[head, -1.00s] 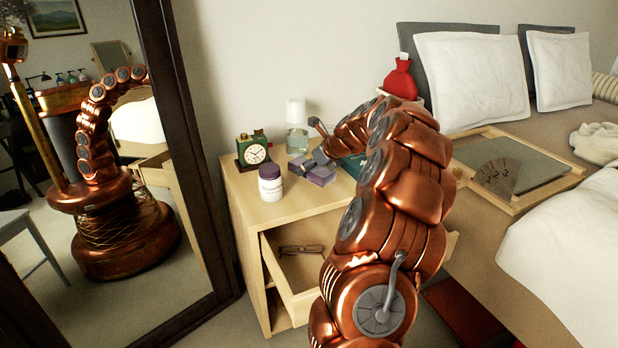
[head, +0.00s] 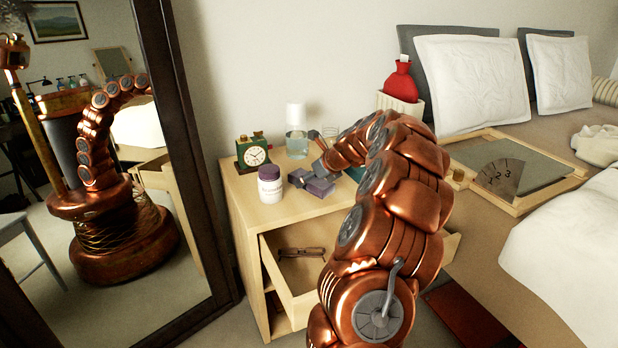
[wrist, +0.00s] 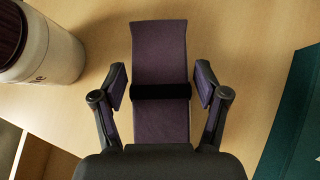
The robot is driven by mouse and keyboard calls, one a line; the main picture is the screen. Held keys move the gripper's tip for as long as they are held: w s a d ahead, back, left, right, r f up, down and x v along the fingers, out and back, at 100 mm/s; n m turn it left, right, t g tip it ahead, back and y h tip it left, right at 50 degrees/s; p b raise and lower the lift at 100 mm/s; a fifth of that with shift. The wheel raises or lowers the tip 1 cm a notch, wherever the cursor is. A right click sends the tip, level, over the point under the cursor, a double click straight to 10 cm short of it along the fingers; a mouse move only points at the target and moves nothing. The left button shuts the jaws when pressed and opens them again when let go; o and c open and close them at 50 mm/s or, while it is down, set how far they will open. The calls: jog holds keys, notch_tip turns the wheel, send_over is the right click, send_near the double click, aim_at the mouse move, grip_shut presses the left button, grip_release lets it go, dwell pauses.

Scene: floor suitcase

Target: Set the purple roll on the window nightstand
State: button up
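The purple roll (wrist: 160,55) with a black band across it lies on the top of a light wood nightstand (head: 300,213). In the head view the roll (head: 321,188) shows partly beside my gripper and appears to rest on the surface. My gripper (wrist: 160,82) is over the roll, its fingers spread on either side with narrow gaps between pads and roll. In the head view my gripper (head: 314,177) is small and partly hidden by my arm. No window is in view, so I cannot tell whether this is the window nightstand.
A white, purple-lidded bottle (head: 270,187) stands left of the roll. A green clock (head: 254,155) and a clear bottle (head: 297,142) stand behind, a teal box (wrist: 297,120) to the right. The drawer (head: 290,265) is open with glasses inside. A mirror stands left, a bed right.

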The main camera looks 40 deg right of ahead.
jog(key=shift+o, duration=0.8)
jog(key=shift+b, duration=0.3)
jog(key=p+v, duration=0.4)
jog(key=v, duration=0.8)
jog(key=s+a+f+n+g+y, duration=0.1)
jog(key=s+a+n+g+y, duration=0.15)
jog(key=a+n, duration=0.95)
jog(key=s+a+n+g+y, duration=0.1)
jog(key=a+n+g, duration=0.25)
jog(key=a, duration=1.55)
jog(key=s+a+f+n+g, duration=0.3)
jog(key=s+a+n, duration=0.7)
jog(key=s+a, duration=0.1)
jog(key=s+f+n+g+h, duration=0.1)
jog(key=s+n+g+h, duration=0.1)
jog(key=s+n, duration=0.3)
jog(key=s+a+f+n+g+h, duration=0.1)
jog(key=s+n, duration=0.4)
jog(key=s, duration=0.7)
jog(key=shift+s+f+g+h, duration=0.3)
jog(key=shift+f+g+h, duration=0.1)
jog(key=shift+f, duration=0.1)
